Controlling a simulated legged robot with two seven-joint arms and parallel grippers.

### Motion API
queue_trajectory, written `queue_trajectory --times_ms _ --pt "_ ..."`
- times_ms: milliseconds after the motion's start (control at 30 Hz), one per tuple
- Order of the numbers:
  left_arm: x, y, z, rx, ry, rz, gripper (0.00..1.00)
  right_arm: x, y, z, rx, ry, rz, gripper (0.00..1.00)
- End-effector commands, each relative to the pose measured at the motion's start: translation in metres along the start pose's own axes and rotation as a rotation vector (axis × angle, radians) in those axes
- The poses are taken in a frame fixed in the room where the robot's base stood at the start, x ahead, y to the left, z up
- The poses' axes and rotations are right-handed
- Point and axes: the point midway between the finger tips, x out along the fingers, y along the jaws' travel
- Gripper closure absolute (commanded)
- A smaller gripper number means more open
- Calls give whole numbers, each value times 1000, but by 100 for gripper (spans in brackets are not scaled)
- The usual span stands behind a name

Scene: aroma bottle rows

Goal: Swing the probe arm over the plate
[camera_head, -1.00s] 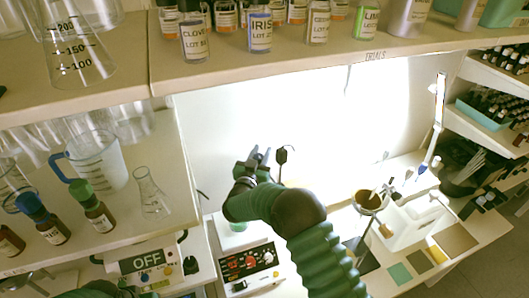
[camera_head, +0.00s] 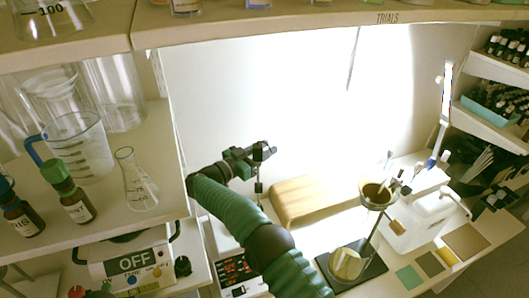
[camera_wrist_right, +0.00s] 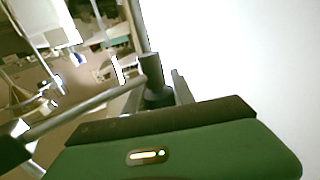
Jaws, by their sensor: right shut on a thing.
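My right gripper (camera_head: 256,152) reaches in over the bench and is shut on the dark knob of the probe arm (camera_head: 259,170), at the top of a thin upright post. In the right wrist view, the dark knob (camera_wrist_right: 152,75) stands between the fingers, and a grey rod (camera_wrist_right: 85,108) runs from it to the lower left. My left gripper is not in view.
A tan padded block (camera_head: 310,200) lies behind my arm. To the right are a funnel stand (camera_head: 376,192) and a white container (camera_head: 425,215). Shelves with a beaker (camera_head: 78,150) and a flask (camera_head: 136,185) are at left. The upper shelf (camera_head: 300,18) overhangs the bench.

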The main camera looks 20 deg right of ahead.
Motion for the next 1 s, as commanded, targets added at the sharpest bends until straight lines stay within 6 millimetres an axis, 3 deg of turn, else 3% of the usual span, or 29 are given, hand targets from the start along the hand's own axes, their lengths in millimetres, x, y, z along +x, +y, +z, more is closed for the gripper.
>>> queue_trajectory --times_ms 433,467,600,1000 --pt "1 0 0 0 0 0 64 0 -1 -3 3 5 2 100" --pt "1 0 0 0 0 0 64 0 -1 -3 3 6 2 67" --pt "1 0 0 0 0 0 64 0 -1 -3 2 5 3 49" --pt "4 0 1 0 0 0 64 0 -1 -10 4 3 5 48"
